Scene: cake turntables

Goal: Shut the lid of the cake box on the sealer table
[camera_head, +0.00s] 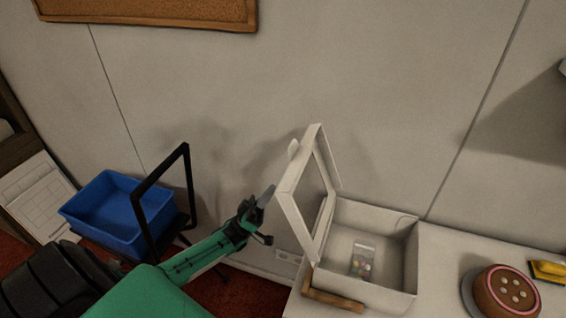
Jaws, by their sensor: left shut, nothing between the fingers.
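The white cake box (408,262) stands on the white sealer table (440,297) at the lower right. Its lid (291,196), a white frame with a window, stands raised on the box's left side, tilted up. A small packet with coloured dots (362,262) shows inside the box. My right gripper is not in view.
A brown cake (506,293) on a round stand and a yellow object (547,272) are on the table to the right. A blue bin (112,206) and a black frame (148,188) stand at left. A wall is behind.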

